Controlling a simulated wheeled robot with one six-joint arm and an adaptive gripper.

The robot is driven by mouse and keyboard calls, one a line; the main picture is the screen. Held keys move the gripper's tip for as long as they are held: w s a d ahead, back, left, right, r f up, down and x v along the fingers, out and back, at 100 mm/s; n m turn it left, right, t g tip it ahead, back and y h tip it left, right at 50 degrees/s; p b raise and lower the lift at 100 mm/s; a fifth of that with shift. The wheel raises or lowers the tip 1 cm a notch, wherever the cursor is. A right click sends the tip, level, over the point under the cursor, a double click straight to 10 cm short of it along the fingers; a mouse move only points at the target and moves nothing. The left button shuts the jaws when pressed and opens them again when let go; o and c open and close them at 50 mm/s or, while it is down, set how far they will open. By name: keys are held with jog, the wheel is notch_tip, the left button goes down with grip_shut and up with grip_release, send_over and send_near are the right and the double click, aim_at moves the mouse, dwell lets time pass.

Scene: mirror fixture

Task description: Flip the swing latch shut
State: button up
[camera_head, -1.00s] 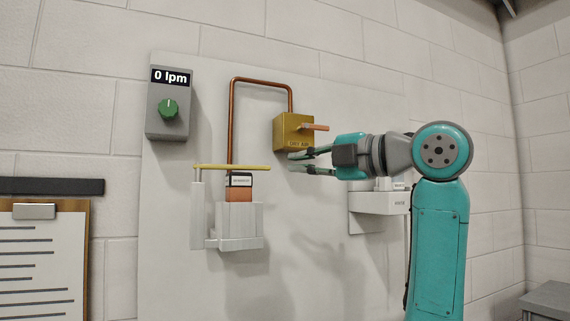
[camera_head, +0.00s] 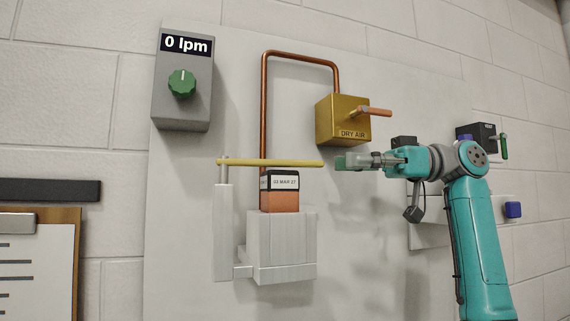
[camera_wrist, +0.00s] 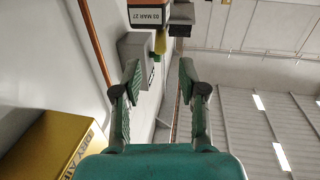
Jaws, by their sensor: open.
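A long yellow bar (camera_head: 285,163), which looks like the swing latch, lies level on a pin atop a white post. It passes over a black-capped copper block (camera_head: 280,192) labelled "03 MAR 27" in a white holder (camera_head: 284,240). My gripper (camera_head: 343,162) is just right of the bar's free end, at about the same height, apparently apart from it. Its fingers overlap in the head view. In the wrist view my gripper (camera_wrist: 159,72) is open and empty, with the bar's end (camera_wrist: 160,42) ahead between the fingertips. The depth gap is hard to judge.
A brass "DRY AIR" box (camera_head: 340,120) with a copper lever (camera_head: 372,111) is close above my gripper. A copper pipe (camera_head: 264,100) rises behind the bar. A grey "0 lpm" box (camera_head: 183,110) is upper left; a clipboard (camera_head: 40,255) hangs lower left.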

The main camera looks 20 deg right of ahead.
aim_at(292, 160)
jog(key=a, duration=0.3)
jog(key=w+a, duration=0.1)
jog(key=a, duration=0.6)
jog(key=shift+w+a, duration=0.25)
jog(key=shift+w, duration=0.15)
grip_shut()
